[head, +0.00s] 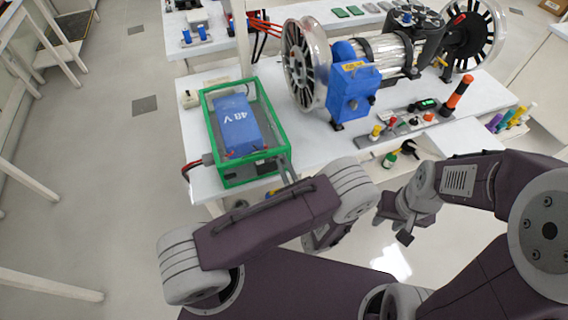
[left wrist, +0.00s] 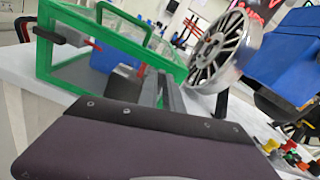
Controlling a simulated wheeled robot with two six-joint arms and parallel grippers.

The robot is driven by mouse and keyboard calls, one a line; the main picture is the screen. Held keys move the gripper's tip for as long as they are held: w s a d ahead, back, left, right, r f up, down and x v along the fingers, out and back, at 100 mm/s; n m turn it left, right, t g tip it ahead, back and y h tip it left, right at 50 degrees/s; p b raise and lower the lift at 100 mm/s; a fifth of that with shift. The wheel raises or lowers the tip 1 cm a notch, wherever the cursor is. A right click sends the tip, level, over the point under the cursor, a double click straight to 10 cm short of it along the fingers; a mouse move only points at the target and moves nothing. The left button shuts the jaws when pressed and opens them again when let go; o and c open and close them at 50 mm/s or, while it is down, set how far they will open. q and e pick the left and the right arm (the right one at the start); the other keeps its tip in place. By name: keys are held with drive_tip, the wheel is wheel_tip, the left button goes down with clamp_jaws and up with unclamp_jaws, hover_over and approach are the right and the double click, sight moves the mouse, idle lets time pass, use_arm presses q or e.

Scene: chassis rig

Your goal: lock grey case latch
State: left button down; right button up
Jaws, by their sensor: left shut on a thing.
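The case (head: 280,143) has a green frame and grey see-through walls, and stands at the left of the white bench with a blue 48 V block (head: 237,124) inside. It fills the upper left of the left wrist view (left wrist: 108,82). My left gripper (head: 284,163) is at the case's front right corner, its two grey fingers close together. In the left wrist view its fingers (left wrist: 158,88) reach to the green frame, shut on what seems to be the latch, mostly hidden. My right gripper (head: 404,228) hangs off the bench's front edge; its opening cannot be made out.
A blue motor unit (head: 350,97) with a large spoked wheel (head: 303,65) stands right of the case.

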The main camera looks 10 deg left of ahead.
use_arm(q)
drive_tip(key=m, duration=0.3)
drive_tip(key=shift+w+d+p, duration=0.1)
drive_tip(key=shift+p, duration=0.3)
drive_tip(key=c, duration=1.5)
unclamp_jaws()
